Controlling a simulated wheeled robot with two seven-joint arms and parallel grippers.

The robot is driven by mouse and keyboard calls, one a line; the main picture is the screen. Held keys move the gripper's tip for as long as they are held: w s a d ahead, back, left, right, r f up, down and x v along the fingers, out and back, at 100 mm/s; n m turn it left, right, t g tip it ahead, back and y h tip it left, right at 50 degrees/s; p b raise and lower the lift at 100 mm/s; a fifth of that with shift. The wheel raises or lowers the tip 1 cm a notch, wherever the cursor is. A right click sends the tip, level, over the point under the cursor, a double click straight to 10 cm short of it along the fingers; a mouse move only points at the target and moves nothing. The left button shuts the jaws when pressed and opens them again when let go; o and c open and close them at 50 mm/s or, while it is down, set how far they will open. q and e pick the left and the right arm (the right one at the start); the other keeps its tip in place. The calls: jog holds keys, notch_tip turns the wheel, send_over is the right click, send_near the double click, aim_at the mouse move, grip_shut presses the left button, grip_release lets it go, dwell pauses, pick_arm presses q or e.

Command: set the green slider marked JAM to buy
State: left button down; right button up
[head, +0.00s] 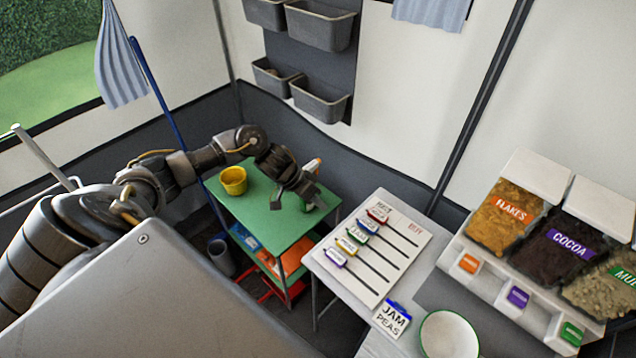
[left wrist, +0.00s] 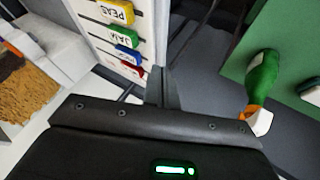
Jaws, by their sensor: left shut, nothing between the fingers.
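The green slider marked JAM (head: 358,235) sits at the left end of its slot on the white board (head: 397,278), between a blue slider (head: 368,226) and a yellow one (head: 346,246). Red lettering, too small to read surely, stands at the board's right top. In the left wrist view the JAM slider (left wrist: 124,38) lies between yellow PEAS (left wrist: 116,12) and the blue slider (left wrist: 127,55). My left gripper (head: 308,196) is shut and empty, over the green cart's right side, left of the board and apart from it. Its fingers (left wrist: 162,88) show in the wrist view. My right gripper is not in view.
The green cart (head: 262,215) holds a yellow cup (head: 233,180) and a green bottle (left wrist: 262,75) close to my gripper. A JAM PEAS card (head: 391,318) and a white bowl (head: 448,335) lie near the board. Food bins (head: 510,215) stand right.

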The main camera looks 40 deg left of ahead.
aim_at(341, 228)
pick_arm(q)
jog(key=d+f, duration=0.1)
jog(key=d, duration=0.1)
jog(key=w+d+f+p, duration=0.1)
jog(key=d+f, duration=0.1)
jog(key=d+f+p, duration=0.1)
jog(key=d, duration=0.1)
jog(key=shift+w+d+f, duration=0.1)
jog(key=shift+w+f, duration=0.2)
jog(key=shift+s+d+p, duration=0.1)
jog(key=shift+d+p, duration=0.2)
jog(key=shift+d, duration=0.15)
jog(key=shift+f, duration=0.15)
